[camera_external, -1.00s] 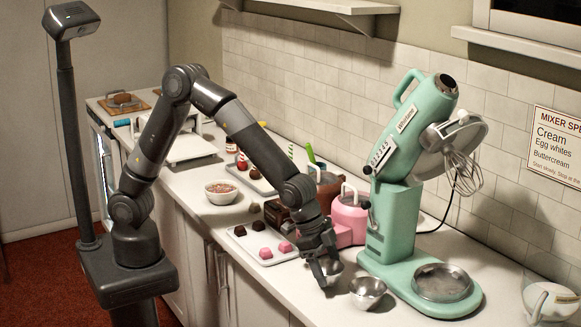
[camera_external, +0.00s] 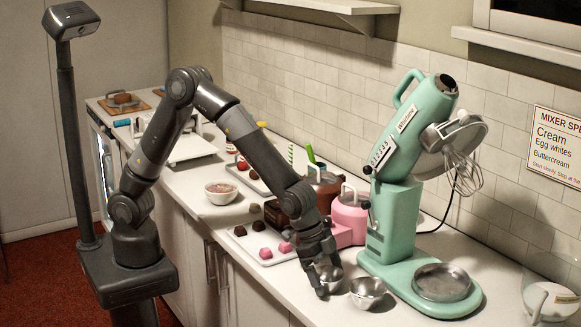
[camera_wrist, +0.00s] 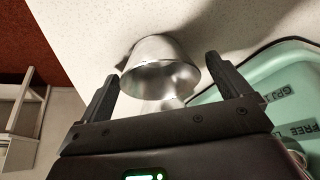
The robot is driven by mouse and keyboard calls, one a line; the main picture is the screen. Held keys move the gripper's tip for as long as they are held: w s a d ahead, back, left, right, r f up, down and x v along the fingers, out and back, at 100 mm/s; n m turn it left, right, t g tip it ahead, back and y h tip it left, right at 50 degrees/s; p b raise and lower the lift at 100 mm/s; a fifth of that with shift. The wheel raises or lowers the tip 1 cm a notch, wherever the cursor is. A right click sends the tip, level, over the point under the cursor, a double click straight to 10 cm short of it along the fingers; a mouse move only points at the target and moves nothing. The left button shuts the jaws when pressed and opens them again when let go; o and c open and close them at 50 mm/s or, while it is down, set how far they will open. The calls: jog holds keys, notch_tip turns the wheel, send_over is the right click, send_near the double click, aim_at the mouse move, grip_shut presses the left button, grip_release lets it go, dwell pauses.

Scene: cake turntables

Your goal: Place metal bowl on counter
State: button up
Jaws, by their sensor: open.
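The fingers are open; I cannot tell whether either one touches the bowl.
A mint-green stand mixer (camera_external: 405,190) stands to the right, its base close to the second bowl. A pink pot (camera_external: 350,217) is behind my gripper. A white tray with sweets (camera_external: 262,251) lies to the left. The front counter edge is close to my gripper.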

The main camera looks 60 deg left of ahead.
jog(key=v, duration=1.2)
jog(key=shift+r, duration=0.2)
jog(key=w+a+r+n+t+y, duration=0.1)
jog(key=w+a+r+n, duration=0.1)
jog(key=a, duration=0.6)
jog(key=w+a+r+n+t, duration=0.1)
jog(key=a+r, duration=0.1)
jog(key=a, duration=0.6)
jog(key=w+a+r+n+y, duration=0.1)
jog(key=w+a+r+n, duration=0.15)
jog(key=a, duration=0.65)
jog(key=s+a+n+y, duration=0.1)
jog(key=s+a+n, duration=0.2)
jog(key=s+a, duration=0.3)
jog(key=s+a+n+t+y, duration=0.1)
jog(key=s+a+n, duration=0.2)
jog(key=a, duration=1.4)
jog(key=s, duration=0.3)
